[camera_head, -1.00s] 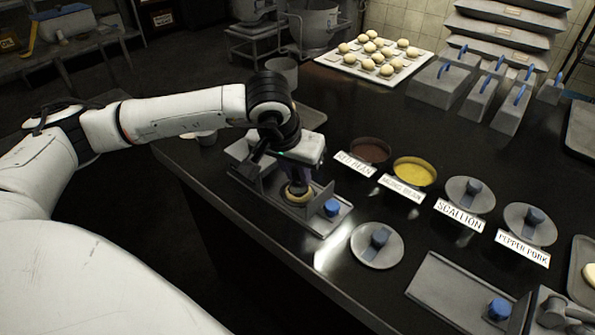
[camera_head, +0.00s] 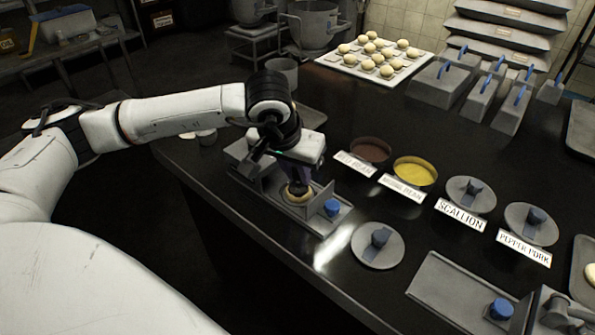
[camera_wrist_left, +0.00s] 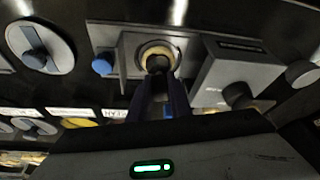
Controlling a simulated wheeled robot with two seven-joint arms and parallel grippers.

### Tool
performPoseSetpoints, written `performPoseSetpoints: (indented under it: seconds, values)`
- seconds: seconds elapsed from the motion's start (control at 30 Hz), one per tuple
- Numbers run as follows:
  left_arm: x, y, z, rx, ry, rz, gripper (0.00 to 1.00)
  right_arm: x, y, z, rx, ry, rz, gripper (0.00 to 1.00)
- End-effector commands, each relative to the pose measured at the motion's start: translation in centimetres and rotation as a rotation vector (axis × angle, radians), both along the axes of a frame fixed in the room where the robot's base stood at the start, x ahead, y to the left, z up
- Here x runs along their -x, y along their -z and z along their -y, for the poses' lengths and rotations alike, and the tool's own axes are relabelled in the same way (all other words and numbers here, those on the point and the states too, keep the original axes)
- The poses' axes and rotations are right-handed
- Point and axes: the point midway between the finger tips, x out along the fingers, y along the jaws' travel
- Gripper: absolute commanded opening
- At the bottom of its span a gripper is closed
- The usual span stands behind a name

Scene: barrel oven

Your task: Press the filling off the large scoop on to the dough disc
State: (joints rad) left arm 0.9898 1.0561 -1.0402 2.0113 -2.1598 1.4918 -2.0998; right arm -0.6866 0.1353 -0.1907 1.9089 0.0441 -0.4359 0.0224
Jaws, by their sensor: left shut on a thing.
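My left gripper (camera_head: 298,172) points down over the metal stand at the counter's front left. It is shut on a dark, rounded thing (camera_wrist_left: 157,63), which I take to be the large scoop; the fingers and wrist hide most of it. The pale dough disc (camera_head: 299,196) lies directly below on the stand's tray (camera_head: 325,222). In the left wrist view the dough disc (camera_wrist_left: 158,49) shows as a pale ring around the dark held thing. I cannot tell whether they touch, and the filling cannot be made out. My right gripper is not in view.
A blue knob (camera_head: 332,207) stands on the tray beside the dough. Red bean (camera_head: 371,150) and yellow mung bean (camera_head: 415,172) bowls are open behind, right of the stand. Lidded scallion (camera_head: 470,195) and pepper pork (camera_head: 531,224) containers stand farther right. A round lid (camera_head: 377,246) lies in front.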

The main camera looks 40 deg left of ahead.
Motion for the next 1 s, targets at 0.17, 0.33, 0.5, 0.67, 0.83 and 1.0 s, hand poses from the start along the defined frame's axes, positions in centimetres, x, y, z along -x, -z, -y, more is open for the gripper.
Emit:
performPoseSetpoints:
  seconds: [0.17, 0.33, 0.5, 0.67, 0.83, 1.0]
  values:
    - [0.3, 0.5, 0.0, 0.000, 0.001, -0.012, 0.00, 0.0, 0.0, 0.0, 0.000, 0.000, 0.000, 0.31]
    - [0.3, 0.5, 0.0, -0.001, 0.001, -0.013, 0.00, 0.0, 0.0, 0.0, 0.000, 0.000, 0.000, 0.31]
    - [0.3, 0.3, 0.0, -0.001, 0.001, -0.014, 0.00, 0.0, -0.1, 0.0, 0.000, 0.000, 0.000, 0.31]
    - [0.3, -0.9, 0.1, 0.001, 0.001, -0.012, 0.00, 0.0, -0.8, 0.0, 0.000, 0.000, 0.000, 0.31]
    - [0.2, -2.5, 0.0, -0.001, 0.001, -0.006, 0.00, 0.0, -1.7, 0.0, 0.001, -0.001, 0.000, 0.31]
    - [0.1, -3.9, 0.0, -0.001, 0.001, -0.004, 0.00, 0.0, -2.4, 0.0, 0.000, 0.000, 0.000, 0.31]
